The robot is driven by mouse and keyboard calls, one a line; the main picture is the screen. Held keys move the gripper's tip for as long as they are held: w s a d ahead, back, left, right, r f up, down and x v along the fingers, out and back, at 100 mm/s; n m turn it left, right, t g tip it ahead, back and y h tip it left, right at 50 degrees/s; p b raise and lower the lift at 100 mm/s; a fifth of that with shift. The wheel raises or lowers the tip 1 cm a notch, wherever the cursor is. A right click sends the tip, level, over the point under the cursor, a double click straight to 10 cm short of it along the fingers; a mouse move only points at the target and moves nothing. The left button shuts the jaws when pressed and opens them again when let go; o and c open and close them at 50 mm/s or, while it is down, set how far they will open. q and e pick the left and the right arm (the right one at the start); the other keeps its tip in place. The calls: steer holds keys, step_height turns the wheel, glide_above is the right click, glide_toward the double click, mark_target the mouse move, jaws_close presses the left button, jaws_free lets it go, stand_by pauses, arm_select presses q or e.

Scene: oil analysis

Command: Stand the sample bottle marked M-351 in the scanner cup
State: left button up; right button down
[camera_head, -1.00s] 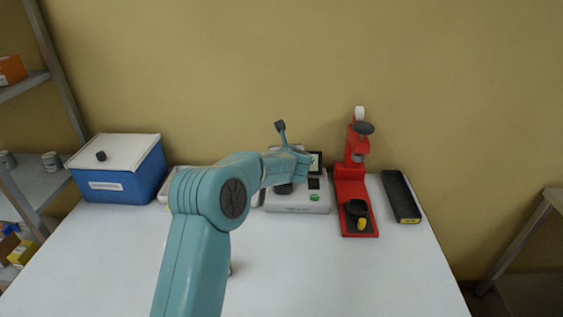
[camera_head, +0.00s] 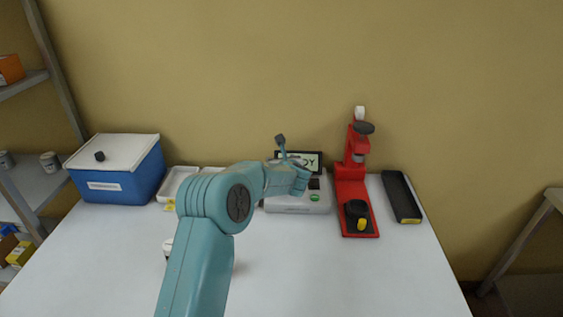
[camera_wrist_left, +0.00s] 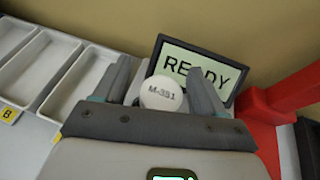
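The sample bottle's round white cap (camera_wrist_left: 161,94), marked M-351, shows in the left wrist view between my left gripper's two fingers (camera_wrist_left: 157,67). A gap shows between the cap and each finger, so the gripper looks open around the bottle. The bottle's body is hidden below the cap. In the head view my left gripper (camera_head: 302,181) is low over the grey-white scanner (camera_head: 297,207), whose screen (camera_head: 312,161) stands behind it. The same screen reads READY in the left wrist view (camera_wrist_left: 222,74). The scanner cup is hidden, so I cannot tell whether the bottle stands in it.
A red stand (camera_head: 360,215) with a black cup is right of the scanner, and a black tray (camera_head: 402,198) beyond it. A blue box (camera_head: 120,185) and white trays (camera_head: 180,186) are left. A small white object (camera_head: 168,246) is partly behind my arm. The front right table is clear.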

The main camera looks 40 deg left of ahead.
arm_select(q)
steer(key=shift+w, duration=0.1)
steer(key=shift+r+p, duration=0.3)
steer(key=shift+p, duration=0.15)
steer(key=b+v, duration=0.3)
steer(key=v, duration=0.9)
steer(key=shift+f, duration=0.15)
